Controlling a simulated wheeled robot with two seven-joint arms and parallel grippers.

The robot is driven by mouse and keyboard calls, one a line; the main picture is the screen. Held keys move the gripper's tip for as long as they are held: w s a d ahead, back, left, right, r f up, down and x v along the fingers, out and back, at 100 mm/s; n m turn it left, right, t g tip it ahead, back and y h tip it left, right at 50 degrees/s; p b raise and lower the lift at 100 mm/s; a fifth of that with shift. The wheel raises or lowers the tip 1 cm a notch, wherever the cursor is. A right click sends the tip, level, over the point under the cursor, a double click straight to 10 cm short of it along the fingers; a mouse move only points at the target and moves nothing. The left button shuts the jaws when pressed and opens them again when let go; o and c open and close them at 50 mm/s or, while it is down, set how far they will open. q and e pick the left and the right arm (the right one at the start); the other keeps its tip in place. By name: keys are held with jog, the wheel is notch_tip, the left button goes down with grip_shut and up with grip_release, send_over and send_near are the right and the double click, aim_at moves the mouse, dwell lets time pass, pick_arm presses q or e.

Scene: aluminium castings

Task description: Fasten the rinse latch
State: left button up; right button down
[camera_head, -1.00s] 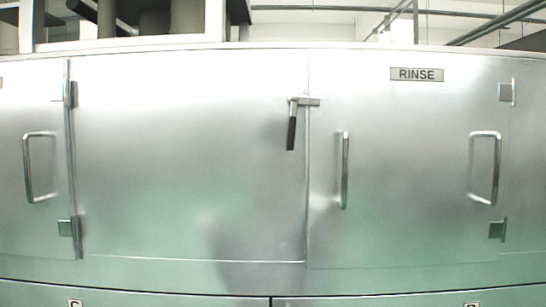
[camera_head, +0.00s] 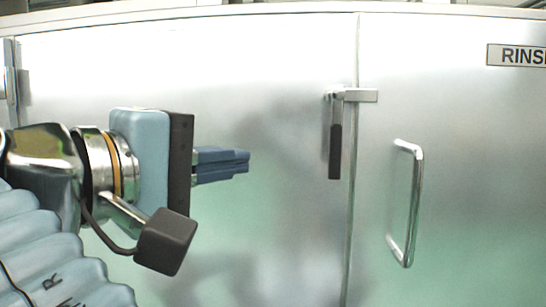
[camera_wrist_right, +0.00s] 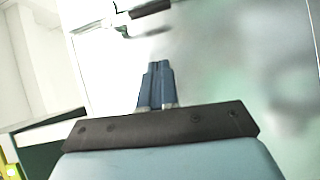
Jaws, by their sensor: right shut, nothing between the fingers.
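The rinse latch (camera_head: 335,150) sits on the left panel at the door seam. Its black-gripped lever hangs straight down, and its metal arm (camera_head: 362,95) reaches across the seam onto the panel that carries the RINSE sign (camera_head: 518,55). My right gripper (camera_head: 245,161) enters from the left of the head view, its fingers together and empty, pointing right. The fingertips are apart from the lever, left of it and at about the height of its grip. The closed fingers (camera_wrist_right: 158,66) also show in the right wrist view. My left gripper is not in view.
A metal door handle (camera_head: 409,205) stands out to the right of the latch. A hinge (camera_head: 10,83) is at the far left. The steel front between my gripper and the latch is clear.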

jog(key=s+d+b+x, duration=0.1)
jog(key=d+x, duration=0.1)
jog(key=x, duration=0.9)
jog(key=shift+s+f, duration=0.2)
jog(key=shift+d, duration=0.1)
jog(key=shift+d+f+n+t+b, duration=0.25)
jog(key=shift+d+n+b, duration=0.35)
jog(key=shift+d+b, duration=0.35)
jog(key=shift+r, duration=0.1)
